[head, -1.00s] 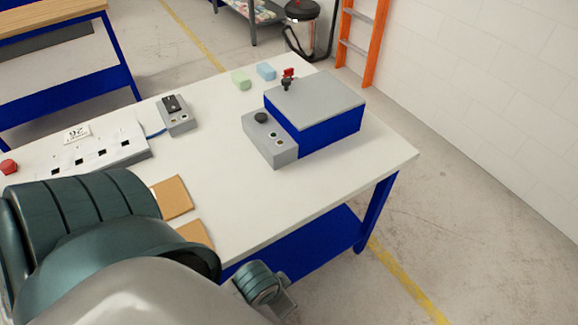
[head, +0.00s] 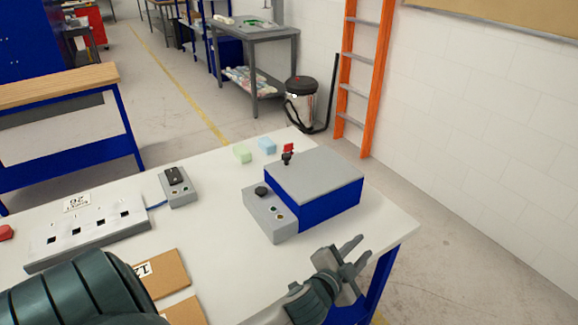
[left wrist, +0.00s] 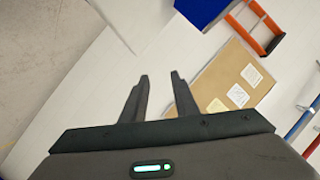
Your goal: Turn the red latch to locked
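The red latch (head: 288,148) is small and stands on a dark post at the back left edge of the grey lid (head: 305,168) of a blue box (head: 332,201). Its exact angle is too small to tell. My left gripper (head: 365,246) is at the table's front right edge, in front of the box and apart from it and the latch. Its two fingers are spread and empty. They also show apart in the left wrist view (left wrist: 159,77), where I cannot make out the latch. My right gripper is not in view.
A grey control box (head: 270,213) with a black knob adjoins the blue box's left side. Green (head: 242,153) and blue (head: 267,145) foam blocks lie behind. A switch box (head: 179,187), slotted grey fixture (head: 90,232) and brown pads (head: 160,272) are left. White table between is clear.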

